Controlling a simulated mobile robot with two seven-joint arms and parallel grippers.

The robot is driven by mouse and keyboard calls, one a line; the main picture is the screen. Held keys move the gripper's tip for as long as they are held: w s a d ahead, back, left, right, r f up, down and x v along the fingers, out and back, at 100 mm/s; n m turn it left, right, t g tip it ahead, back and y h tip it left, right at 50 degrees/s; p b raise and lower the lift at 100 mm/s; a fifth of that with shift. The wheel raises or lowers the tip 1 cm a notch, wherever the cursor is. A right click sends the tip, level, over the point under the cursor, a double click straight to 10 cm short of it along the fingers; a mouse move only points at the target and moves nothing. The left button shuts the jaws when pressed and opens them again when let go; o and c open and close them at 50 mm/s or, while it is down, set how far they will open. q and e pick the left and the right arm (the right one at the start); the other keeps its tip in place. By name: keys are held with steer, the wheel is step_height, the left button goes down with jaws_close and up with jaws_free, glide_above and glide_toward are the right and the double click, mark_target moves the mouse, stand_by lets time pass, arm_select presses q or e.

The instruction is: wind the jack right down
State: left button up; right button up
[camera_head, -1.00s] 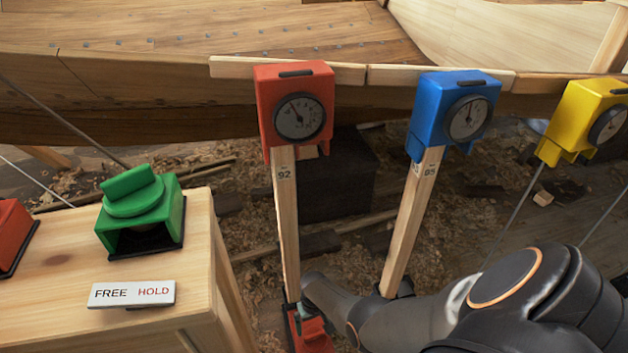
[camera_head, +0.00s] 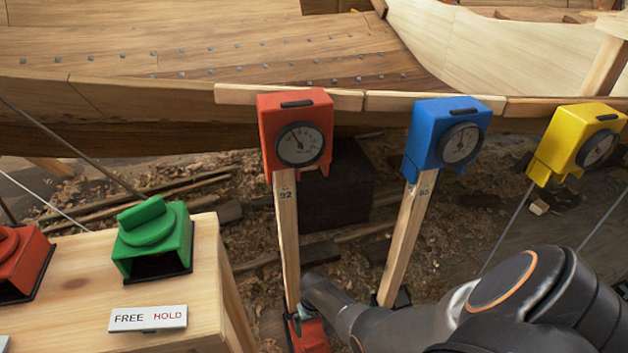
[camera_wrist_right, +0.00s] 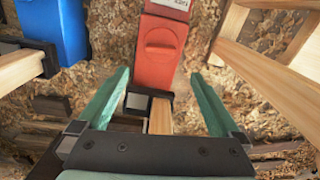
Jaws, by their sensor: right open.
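The red jack (camera_head: 312,339) stands on the ground at the foot of a wooden post (camera_head: 288,235). Its lower part is cut off by the bottom edge in the head view. In the right wrist view the red jack (camera_wrist_right: 160,45) shows a round raised knob on its face. My right gripper (camera_head: 298,318) is at the jack, partly hidden by its own arm. In the right wrist view the teal fingers (camera_wrist_right: 158,74) are spread, on either side of the jack's near end and post, with gaps visible. A red dial gauge (camera_head: 296,135) tops the post. My left gripper is out of view.
A blue gauge (camera_head: 443,138) on a second post (camera_head: 408,238) and a yellow gauge (camera_head: 578,143) stand to the right, under the hull (camera_head: 180,50). A wooden bench (camera_head: 75,283) at left bears a green switch (camera_head: 153,238), a red switch (camera_head: 20,262) and a FREE/HOLD plate (camera_head: 148,318).

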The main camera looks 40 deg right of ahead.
steer(key=s+d+f+t+h+b, duration=0.1)
steer(key=s+d+f+h+b, duration=0.1)
steer(key=d, duration=0.1)
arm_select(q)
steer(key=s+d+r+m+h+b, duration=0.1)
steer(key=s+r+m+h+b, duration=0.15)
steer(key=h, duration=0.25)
arm_select(e)
steer(key=t, duration=0.3)
glide_toward(314, 345)
steer(key=b+x, duration=0.7)
steer(key=shift+f, duration=0.4)
steer(key=shift+w+d+f+b, duration=0.2)
steer(key=shift+w+f+b, duration=0.1)
steer(key=shift+f+b, duration=0.35)
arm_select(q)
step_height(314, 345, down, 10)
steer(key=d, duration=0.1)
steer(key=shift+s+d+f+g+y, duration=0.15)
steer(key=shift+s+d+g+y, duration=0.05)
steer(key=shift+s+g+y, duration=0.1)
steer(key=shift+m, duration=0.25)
arm_select(e)
steer(key=shift+c, duration=0.2)
steer(key=c, duration=1.2)
steer(key=shift+r+n+y, duration=0.1)
steer(key=shift+n+y, duration=0.2)
